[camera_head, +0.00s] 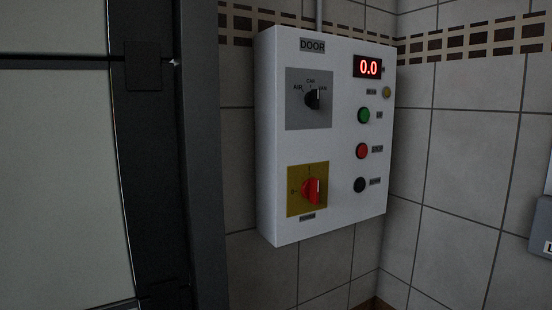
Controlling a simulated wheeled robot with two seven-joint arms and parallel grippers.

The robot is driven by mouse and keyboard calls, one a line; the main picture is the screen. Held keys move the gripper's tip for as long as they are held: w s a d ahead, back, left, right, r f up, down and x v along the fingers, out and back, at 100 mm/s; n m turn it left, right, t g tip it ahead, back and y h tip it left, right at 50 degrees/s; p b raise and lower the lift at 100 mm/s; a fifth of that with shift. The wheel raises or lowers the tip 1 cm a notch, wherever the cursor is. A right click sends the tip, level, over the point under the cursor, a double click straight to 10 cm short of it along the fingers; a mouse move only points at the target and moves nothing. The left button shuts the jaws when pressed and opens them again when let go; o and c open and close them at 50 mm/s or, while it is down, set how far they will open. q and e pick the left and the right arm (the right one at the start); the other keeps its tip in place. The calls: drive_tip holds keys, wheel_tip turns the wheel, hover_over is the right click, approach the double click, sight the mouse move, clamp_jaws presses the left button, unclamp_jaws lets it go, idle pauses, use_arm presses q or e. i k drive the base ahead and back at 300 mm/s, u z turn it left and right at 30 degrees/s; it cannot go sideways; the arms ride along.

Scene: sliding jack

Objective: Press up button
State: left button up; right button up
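A white control box (340,215) labelled "DOOR" hangs on the tiled wall in the middle of the head view. On its right side, from top to bottom, are a small yellowish button or lamp (386,92), a green button (364,115), a red button (362,151) and a black button (360,185). Their labels are too small to read, so I cannot tell which one is the up button. A display (368,67) above them reads 0.0 in red. Neither of my grippers is in view.
The box also has a black selector knob (313,99) on a grey plate and a red rotary switch (312,191) on a yellow plate. A dark-framed door (65,170) fills the left. A grey object (542,228) shows at the right edge.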

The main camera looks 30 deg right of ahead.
sight(365, 113)
drive_tip(key=z, duration=1.4)
drive_tip(key=i, duration=1.15)
drive_tip(key=u, duration=0.5)
